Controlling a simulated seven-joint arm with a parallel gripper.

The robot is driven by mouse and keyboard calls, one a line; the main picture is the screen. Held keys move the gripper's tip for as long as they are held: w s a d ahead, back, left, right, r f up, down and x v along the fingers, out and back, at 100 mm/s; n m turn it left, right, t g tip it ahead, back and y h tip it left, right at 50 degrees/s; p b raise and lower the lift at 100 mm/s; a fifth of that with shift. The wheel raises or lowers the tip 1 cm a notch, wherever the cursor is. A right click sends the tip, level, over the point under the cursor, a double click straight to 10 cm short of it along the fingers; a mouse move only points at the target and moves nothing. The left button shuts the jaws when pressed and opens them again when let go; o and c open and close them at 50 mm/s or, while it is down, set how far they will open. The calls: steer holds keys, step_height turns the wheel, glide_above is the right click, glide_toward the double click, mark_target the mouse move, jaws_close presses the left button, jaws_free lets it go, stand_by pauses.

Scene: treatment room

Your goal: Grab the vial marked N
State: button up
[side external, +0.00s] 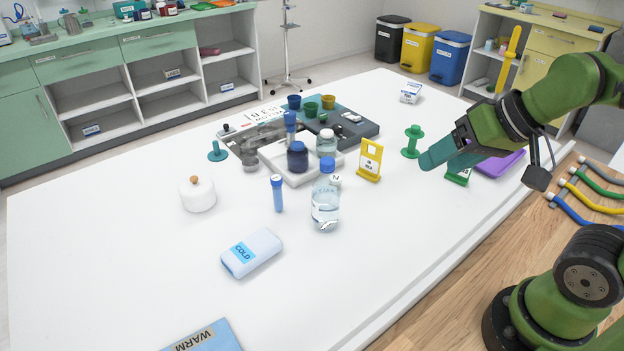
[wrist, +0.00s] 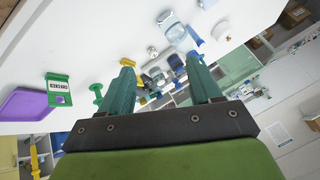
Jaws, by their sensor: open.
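A white piece with a dark letter that looks like N (side external: 335,180) shows beside the clear blue-capped bottle (side external: 325,205); I cannot tell what lies under it. A slim blue vial (side external: 277,196) with a small pale mark near its cap stands upright left of the bottle; its letter is too small to read. Another slim blue vial (side external: 290,125) stands farther back, its letter unreadable. My gripper (side external: 432,160) is open and empty above the table's right side, well right of these. In the wrist view the fingers (wrist: 162,85) are apart, with the clear bottle (wrist: 173,28) beyond them.
A yellow stand (side external: 370,160), green spool (side external: 412,142) and purple tray (side external: 500,163) are near my gripper. A dark blue jar (side external: 297,158) stands behind the bottle. A COLD pack (side external: 251,253) and white pot (side external: 198,194) lie left. The front table is mostly clear.

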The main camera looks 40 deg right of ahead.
steer(key=w+d+f+g, duration=0.15)
steer(key=w+g, duration=0.25)
steer(key=w, duration=1)
steer(key=n+g+h, duration=0.2)
steer(key=g, duration=0.1)
glide_above(336, 175)
steer(key=s, duration=0.1)
step_height(336, 175, down, 5)
steer(key=shift+n, duration=0.3)
steer(key=f, duration=1)
steer(key=shift+s+a+f, duration=0.1)
steer(key=shift+a+f, duration=0.1)
steer(key=shift+a, duration=0.1)
steer(key=shift+w+f, duration=0.2)
steer(key=shift+f, duration=2.85)
steer(key=c, duration=1.1)
steer(key=shift+r, duration=0.15)
